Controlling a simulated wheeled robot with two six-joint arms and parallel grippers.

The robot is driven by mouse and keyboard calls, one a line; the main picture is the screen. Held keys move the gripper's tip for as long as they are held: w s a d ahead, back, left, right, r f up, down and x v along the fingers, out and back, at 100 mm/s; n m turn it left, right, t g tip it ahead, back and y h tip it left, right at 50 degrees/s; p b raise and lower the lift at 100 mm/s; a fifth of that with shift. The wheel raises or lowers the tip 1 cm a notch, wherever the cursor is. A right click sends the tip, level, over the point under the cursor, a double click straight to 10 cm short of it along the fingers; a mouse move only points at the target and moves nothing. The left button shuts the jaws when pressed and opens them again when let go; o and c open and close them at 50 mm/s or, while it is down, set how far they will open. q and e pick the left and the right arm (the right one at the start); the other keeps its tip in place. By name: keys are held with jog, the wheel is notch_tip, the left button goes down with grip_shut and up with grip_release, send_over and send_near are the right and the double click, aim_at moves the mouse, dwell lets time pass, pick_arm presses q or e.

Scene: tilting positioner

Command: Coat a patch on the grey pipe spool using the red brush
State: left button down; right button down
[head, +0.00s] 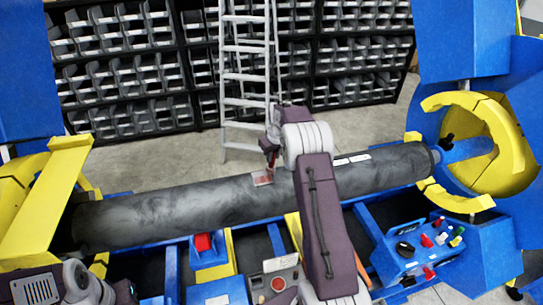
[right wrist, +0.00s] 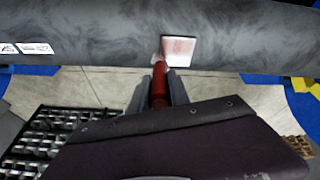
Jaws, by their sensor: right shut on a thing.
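The grey pipe spool (head: 180,213) lies across the middle of the head view, between two yellow clamps. It also spans the top of the right wrist view (right wrist: 100,45). A pale square patch with a reddish fill (head: 262,179) is on the pipe; it also shows in the right wrist view (right wrist: 182,50). My right gripper (right wrist: 160,92) is shut on the red brush (right wrist: 158,86). The brush tip is at the patch's left edge in the wrist view; I cannot tell if it touches. My left gripper is not in view.
A blue tray (head: 385,262) with coloured knobs or tools stands at right. A control box with a red button (head: 278,284) and a red block (head: 203,242) are in front of the pipe. Yellow clamps (head: 500,140) stand at both ends. A ladder (head: 246,75) and bin shelves stand behind.

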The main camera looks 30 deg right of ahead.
jog(key=shift+r, duration=3.05)
jog(key=shift+w+a, duration=0.1)
jog(key=shift+r, duration=1.55)
